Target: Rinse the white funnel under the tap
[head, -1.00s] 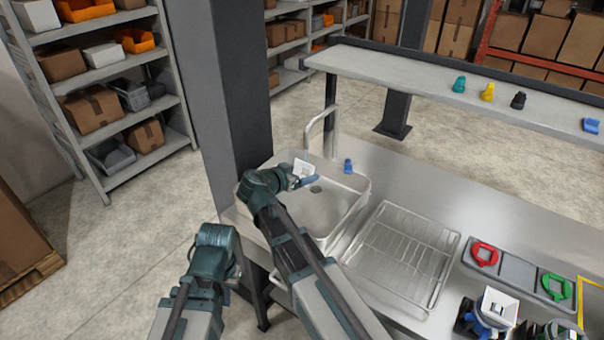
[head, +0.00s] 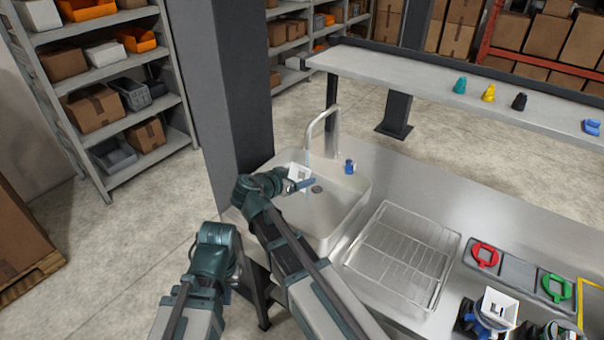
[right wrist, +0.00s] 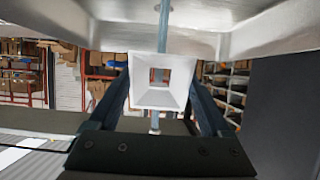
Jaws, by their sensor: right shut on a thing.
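My right gripper (head: 301,182) is shut on the white funnel (head: 299,172) above the sink basin (head: 330,215). In the right wrist view the funnel (right wrist: 163,80) sits between the two fingers, its square mouth facing the camera. The tap (head: 325,116) arches over the basin from its back edge. A thin bluish water stream (right wrist: 164,22) shows in line with the funnel; whether it runs through or behind the funnel I cannot tell. A small blue piece (head: 350,167) stands beside the tap. My left gripper (head: 228,288) hangs left of the counter, its fingers mostly hidden.
A wire drying rack (head: 403,255) lies right of the sink. Beyond it are a grey tray (head: 514,274) with red and green rings, and another white square-mouthed piece (head: 499,306) on a blue part. A raised shelf (head: 440,85) runs behind. A dark pillar (head: 238,100) stands close left.

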